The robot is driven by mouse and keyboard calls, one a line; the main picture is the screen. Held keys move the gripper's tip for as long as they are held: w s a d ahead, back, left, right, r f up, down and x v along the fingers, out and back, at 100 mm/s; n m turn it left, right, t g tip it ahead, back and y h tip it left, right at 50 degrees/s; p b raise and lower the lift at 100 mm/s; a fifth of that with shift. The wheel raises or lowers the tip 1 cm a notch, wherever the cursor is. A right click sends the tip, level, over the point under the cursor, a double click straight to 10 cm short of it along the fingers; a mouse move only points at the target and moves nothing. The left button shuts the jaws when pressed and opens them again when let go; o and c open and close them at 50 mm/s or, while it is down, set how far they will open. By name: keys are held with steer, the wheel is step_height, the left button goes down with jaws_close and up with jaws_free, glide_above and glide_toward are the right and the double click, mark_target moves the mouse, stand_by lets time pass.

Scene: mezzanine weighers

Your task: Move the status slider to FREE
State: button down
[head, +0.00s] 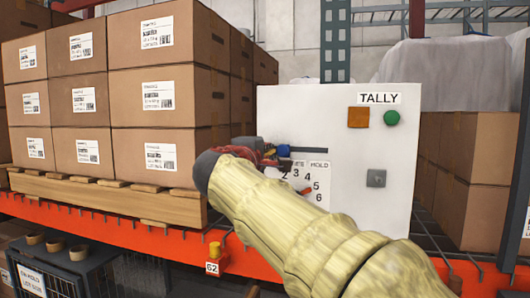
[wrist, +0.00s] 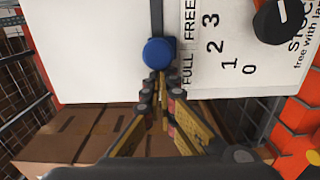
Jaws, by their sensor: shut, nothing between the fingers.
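The status slider has a round blue knob (wrist: 158,53) on a dark slot (wrist: 156,15) in a white panel. In the wrist view the knob sits near the FULL label (wrist: 188,70), around its boundary with the FREE label (wrist: 190,20). The slot runs on from it past FREE. In the head view the blue knob (head: 284,150) shows at the slot's left part. My gripper (wrist: 161,78) is shut and empty, its fingertips right at the knob's near edge. I cannot tell whether they touch it. In the head view my arm hides much of the gripper.
The panel (head: 290,110) carries a TALLY label, an orange square (head: 358,117), a green button (head: 392,117) and a grey knob (head: 376,178). A numbered dial with a black knob (wrist: 275,20) lies beside the slider. Stacked cartons (head: 165,85) stand left, on an orange-beamed rack.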

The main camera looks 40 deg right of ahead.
steer(key=shift+s+d+b, duration=0.35)
steer(key=shift+s+d, duration=0.35)
steer(key=shift+s, duration=0.15)
steer(key=shift+w+a, duration=0.55)
steer(key=shift+w, duration=0.05)
steer(key=b+v, duration=0.4)
steer(key=v, duration=0.6)
stand_by(0.6)
stand_by(0.4)
